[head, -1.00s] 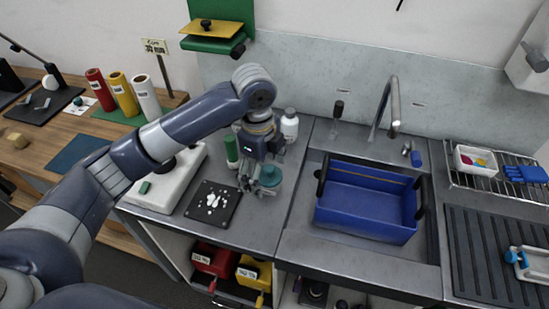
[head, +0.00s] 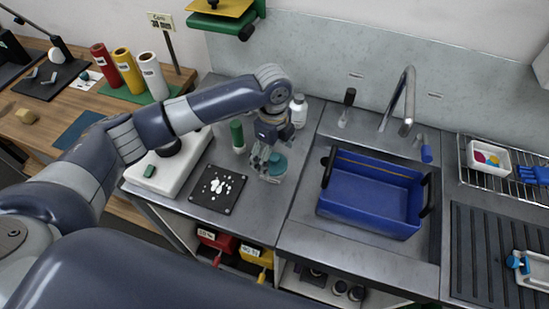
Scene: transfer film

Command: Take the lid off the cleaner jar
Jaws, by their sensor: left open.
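A small jar with a teal lid (head: 277,164), which I take for the cleaner jar, stands on the grey counter left of the sink. The lid sits on it, and the jar's body is only partly visible. My left gripper (head: 263,160) points down at the left side of the lid, its fingers apart. It is very close to the lid; I cannot tell whether it touches. The gripper hides part of the lid's far left side. My right gripper is out of view.
A green bottle (head: 238,135), a white bottle (head: 299,110) and a black board with white pieces (head: 229,203) surround the jar. A white appliance (head: 175,178) stands to the left. A blue tub (head: 365,212) sits in the sink.

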